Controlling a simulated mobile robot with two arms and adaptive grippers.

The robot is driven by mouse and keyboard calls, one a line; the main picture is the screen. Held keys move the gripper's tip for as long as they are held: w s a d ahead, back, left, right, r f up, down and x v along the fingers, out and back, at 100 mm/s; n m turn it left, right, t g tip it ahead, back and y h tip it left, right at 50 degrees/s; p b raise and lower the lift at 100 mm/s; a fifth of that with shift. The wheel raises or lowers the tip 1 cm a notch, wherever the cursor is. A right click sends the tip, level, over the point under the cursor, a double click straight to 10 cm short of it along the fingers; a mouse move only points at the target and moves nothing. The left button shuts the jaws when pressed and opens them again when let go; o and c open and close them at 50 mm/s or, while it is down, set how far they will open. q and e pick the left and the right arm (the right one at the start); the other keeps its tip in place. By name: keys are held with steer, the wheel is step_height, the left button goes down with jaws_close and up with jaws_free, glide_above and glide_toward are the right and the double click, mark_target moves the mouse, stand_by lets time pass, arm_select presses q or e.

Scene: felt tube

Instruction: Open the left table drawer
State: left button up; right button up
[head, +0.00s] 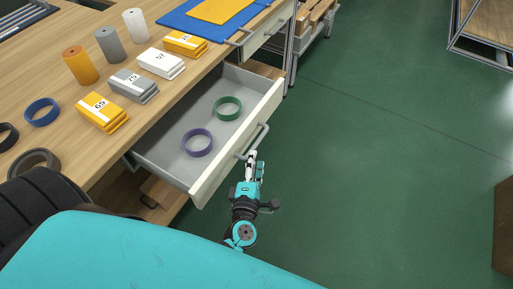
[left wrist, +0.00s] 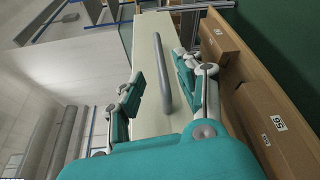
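The left table drawer (head: 172,147) is pulled well out from the table. Its pale front panel (head: 240,142) carries a grey bar handle (head: 262,137). My left gripper (head: 256,162) is at the near end of this handle, outside the drawer front. In the left wrist view, the handle (left wrist: 161,72) runs between the two teal fingers of the left gripper (left wrist: 160,80). The fingers are apart, with a gap on each side of the handle. I cannot tell from the head view whether a finger touches it. My right gripper is not in view.
A green ring (head: 228,108) and a purple ring (head: 197,143) lie in the drawer. Rolls and numbered felt stacks (head: 133,86) stand on the wooden tabletop (head: 70,145). A second drawer (head: 268,29) further right is shut.

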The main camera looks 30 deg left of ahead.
arm_select(q)
steer(key=v, duration=0.3)
steer(key=shift+s, duration=0.3)
steer(key=s+d+f+m+g+h, duration=0.2)
steer(key=s+f+m, duration=0.3)
steer(key=f, duration=0.4)
steer(key=s+d+f+m+g+h, duration=0.25)
steer(key=f+m, duration=0.35)
steer(key=f, duration=0.3)
steer(key=s+d+f+m+g+h, duration=0.1)
steer(key=s+f+m+g+h, duration=0.15)
steer(key=f+m, duration=0.5)
steer(key=s+a+f+m+g+y, duration=0.1)
steer(key=s+a+f+m+g, duration=0.2)
steer(key=s+f, duration=0.4)
steer(key=s+a+f+m+g+p, duration=0.1)
steer(key=s+a+f+m+g, duration=0.3)
steer(key=s, duration=1.2)
steer(key=a+f+g, duration=0.1)
steer(key=a+f, duration=0.2)
steer(key=f, duration=0.1)
steer(key=shift+y, duration=0.4)
